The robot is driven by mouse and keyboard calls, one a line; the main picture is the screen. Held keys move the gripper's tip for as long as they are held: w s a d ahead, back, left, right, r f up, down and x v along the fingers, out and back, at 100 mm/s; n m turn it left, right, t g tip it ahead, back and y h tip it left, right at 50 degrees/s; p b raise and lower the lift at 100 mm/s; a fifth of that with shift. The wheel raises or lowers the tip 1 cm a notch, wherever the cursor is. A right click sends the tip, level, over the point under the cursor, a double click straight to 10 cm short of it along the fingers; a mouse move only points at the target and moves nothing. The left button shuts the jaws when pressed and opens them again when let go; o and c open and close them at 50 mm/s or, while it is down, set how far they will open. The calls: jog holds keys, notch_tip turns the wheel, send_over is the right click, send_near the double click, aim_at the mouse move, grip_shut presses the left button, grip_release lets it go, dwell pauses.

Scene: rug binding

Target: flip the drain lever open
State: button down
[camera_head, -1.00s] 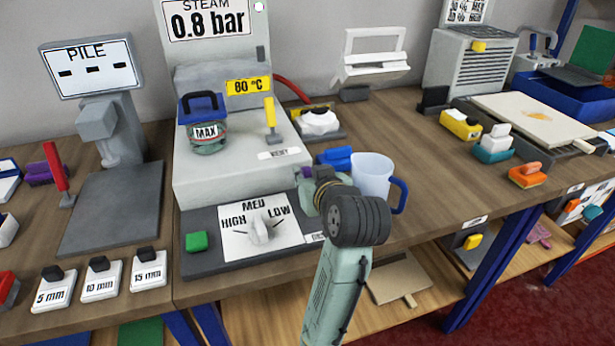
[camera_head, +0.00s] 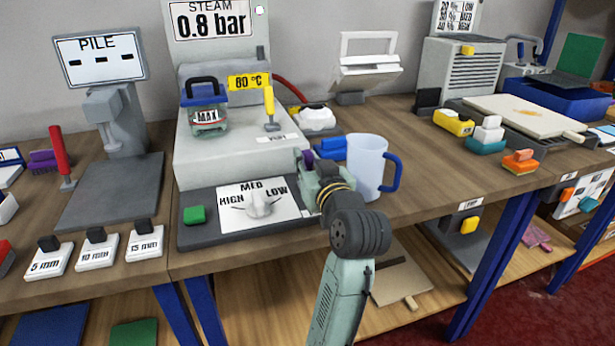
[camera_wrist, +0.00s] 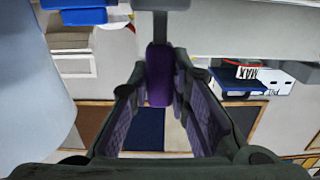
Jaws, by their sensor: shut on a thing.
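The drain lever (camera_wrist: 158,76) shows in the wrist view as a rounded purple handle on a grey mount. It stands between my fingertips. My gripper (camera_wrist: 161,70) is closed in on it from both sides. In the head view, my gripper (camera_head: 312,166) is at the right end of the steam unit's front, just left of the clear mug. A bit of purple shows at its tips there. My gripper hides the lever's base, so I cannot tell the lever's exact angle from the head view.
The clear mug (camera_head: 366,165) with a blue handle stands close on the right of my gripper. A blue block (camera_head: 331,148) lies behind. The steam unit's dial (camera_head: 260,204) is to the left. The table's front edge is below my wrist.

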dwell(0.3)
jog(key=c, duration=1.5)
grip_release()
jog(key=shift+s, duration=0.1)
jog(key=v, duration=0.7)
jog(key=shift+s, duration=0.2)
